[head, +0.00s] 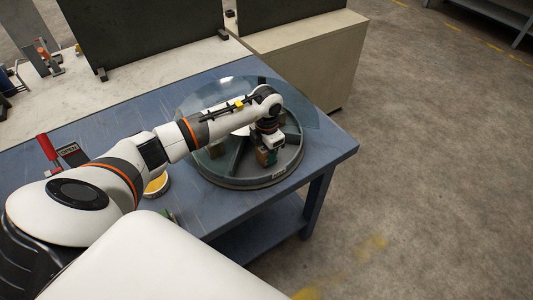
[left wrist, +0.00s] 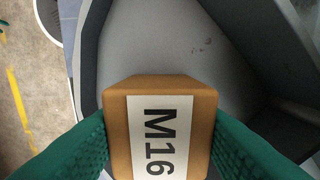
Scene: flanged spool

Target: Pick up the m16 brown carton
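The brown carton (left wrist: 158,88) with a white label reading M16 fills the lower middle of the left wrist view. My left gripper (head: 268,152) reaches down into the round grey compartment tray (head: 240,183) in the head view. Its green fingers press against both sides of the carton. In the head view the carton is mostly hidden by the gripper. Grey compartment walls stand around the carton in the left wrist view. I cannot tell whether it touches the tray floor. My right gripper is not in view.
A clear round cover (head: 300,112) overlaps the tray's back. The tray stands on a blue table (head: 335,148) near its right corner. A yellow-filled round container (head: 156,186) and a red-handled item (head: 47,147) are on the left. Dark panels stand behind.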

